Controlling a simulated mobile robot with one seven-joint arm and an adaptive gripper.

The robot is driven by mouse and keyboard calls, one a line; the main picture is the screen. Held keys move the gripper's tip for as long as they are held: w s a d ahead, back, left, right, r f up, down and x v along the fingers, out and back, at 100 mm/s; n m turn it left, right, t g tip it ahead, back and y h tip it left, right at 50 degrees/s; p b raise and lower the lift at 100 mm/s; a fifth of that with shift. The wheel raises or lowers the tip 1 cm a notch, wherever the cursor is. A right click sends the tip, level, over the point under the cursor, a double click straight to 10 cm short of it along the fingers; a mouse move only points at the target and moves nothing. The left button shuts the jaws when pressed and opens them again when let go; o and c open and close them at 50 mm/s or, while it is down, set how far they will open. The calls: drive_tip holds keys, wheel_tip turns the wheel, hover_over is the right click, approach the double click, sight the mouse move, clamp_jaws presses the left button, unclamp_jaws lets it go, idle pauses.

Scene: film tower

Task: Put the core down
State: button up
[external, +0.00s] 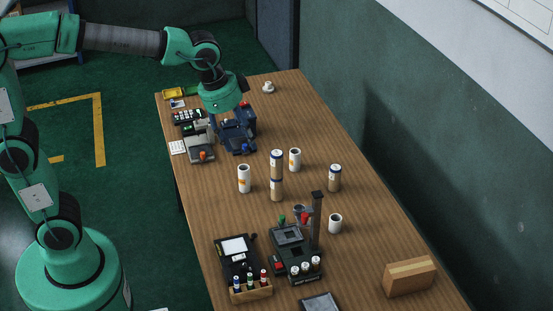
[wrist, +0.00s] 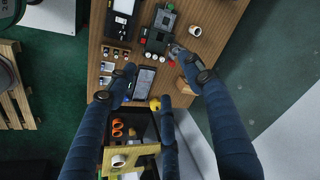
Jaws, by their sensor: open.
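Several cylindrical cores stand on the wooden table in the external view. One white core (external: 244,178) is at left and another white core (external: 295,160) stands farther back. A brown-and-white core (external: 277,163) is stacked upright on a lower core (external: 277,188). Another brown-and-white core (external: 334,178) stands to the right, and a short white core (external: 335,224) is nearer. My gripper (external: 236,143) is over the far left of the table, apart from these cores. In the wrist view its blue fingers are spread, with no core visible between them (wrist: 155,68).
A black device with a post (external: 295,248), a lit panel (external: 235,250) and a cardboard box (external: 410,276) occupy the near table (external: 380,245). Small equipment (external: 200,148) lies beside my gripper. The wrist view shows a dark crate with orange rings (wrist: 117,128).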

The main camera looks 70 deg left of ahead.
drive_tip(key=s+d+f+n+t, duration=0.1)
drive_tip(key=s+n, duration=0.4)
drive_tip(key=s, duration=1.9)
drive_tip(key=shift+d+f+n+t, duration=0.15)
drive_tip(key=shift+d+n+t, duration=0.2)
drive_tip(key=shift+t, duration=0.25)
drive_tip(key=shift+o, duration=0.5)
drive_tip(key=shift+a, duration=0.1)
drive_tip(key=w+a+r+n, duration=0.1)
drive_tip(key=w+a, duration=0.2)
drive_tip(key=w, duration=0.6)
drive_tip(key=w+a+r, duration=0.1)
drive_tip(key=w+a, duration=0.3)
drive_tip(key=w, duration=0.6)
drive_tip(key=w+a+f+n, duration=0.1)
drive_tip(key=w+a+f, duration=0.25)
drive_tip(key=w, duration=0.35)
drive_tip(key=w+a+f, duration=0.2)
drive_tip(key=w+a, duration=0.3)
drive_tip(key=w, duration=0.2)
drive_tip(key=w+a+f, duration=0.5)
drive_tip(key=a+f, duration=0.3)
drive_tip(key=w+a+f+n+g, duration=0.1)
drive_tip(key=w+a+f, duration=0.5)
drive_tip(key=a+f, duration=0.3)
drive_tip(key=w+a+f+n+y, duration=0.1)
drive_tip(key=w+a+f, duration=0.5)
drive_tip(key=a+f, duration=0.3)
drive_tip(key=shift+b, duration=0.3)
